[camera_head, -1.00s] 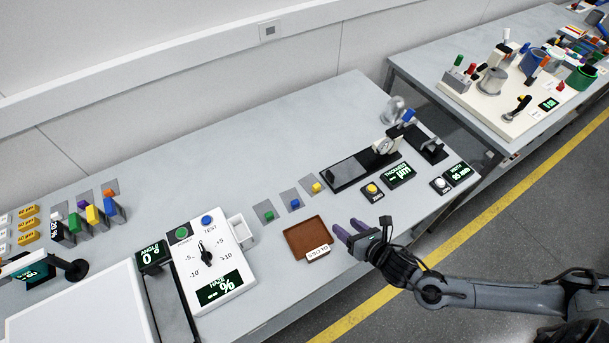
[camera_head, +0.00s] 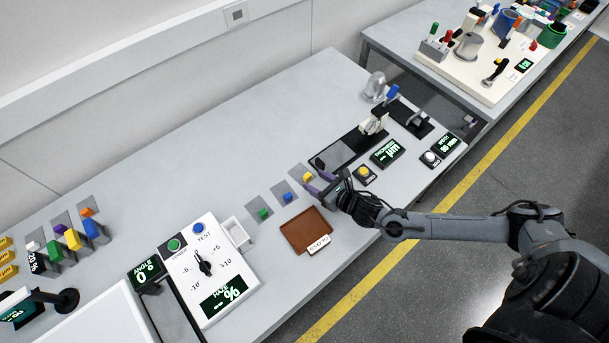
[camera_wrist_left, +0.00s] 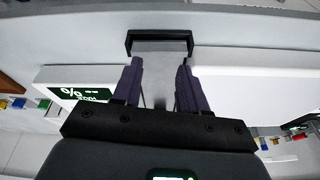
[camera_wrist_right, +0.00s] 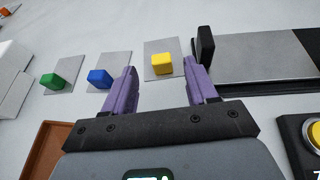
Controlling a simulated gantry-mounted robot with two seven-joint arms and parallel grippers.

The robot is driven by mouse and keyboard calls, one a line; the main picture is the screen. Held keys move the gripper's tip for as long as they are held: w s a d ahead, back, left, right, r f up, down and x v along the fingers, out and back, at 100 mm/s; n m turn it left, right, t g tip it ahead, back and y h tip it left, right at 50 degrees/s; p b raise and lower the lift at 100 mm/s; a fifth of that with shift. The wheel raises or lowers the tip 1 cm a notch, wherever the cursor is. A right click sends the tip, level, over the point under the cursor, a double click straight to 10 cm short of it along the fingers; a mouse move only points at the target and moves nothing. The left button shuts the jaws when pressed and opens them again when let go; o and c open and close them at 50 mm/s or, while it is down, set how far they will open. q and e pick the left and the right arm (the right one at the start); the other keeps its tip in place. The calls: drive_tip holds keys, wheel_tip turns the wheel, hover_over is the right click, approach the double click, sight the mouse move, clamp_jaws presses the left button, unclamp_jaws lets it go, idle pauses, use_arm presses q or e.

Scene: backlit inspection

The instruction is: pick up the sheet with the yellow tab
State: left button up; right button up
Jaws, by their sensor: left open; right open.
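The sheet with the yellow tab (camera_head: 307,177) lies flat on the table, a small grey sheet at the right end of a row of three. In the right wrist view its yellow tab (camera_wrist_right: 163,65) and grey sheet (camera_wrist_right: 155,50) show just beyond my fingertips. My right gripper (camera_head: 322,184) is open and empty, close to that tab; in the right wrist view its purple fingers (camera_wrist_right: 166,85) are spread. My left gripper (camera_wrist_left: 161,75) is open and empty in the left wrist view, by a black bracket (camera_wrist_left: 160,42); the head view does not show it.
Sheets with a blue tab (camera_wrist_right: 99,77) and a green tab (camera_wrist_right: 52,81) lie left of the yellow one. A black block (camera_wrist_right: 205,45) on a dark gauge base stands close on the right. A brown tray (camera_head: 306,229) lies in front. The table behind is clear.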

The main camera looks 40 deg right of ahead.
sight(309, 176)
drive_tip(key=x, duration=0.4)
drive_tip(key=shift+w, duration=0.15)
clamp_jaws()
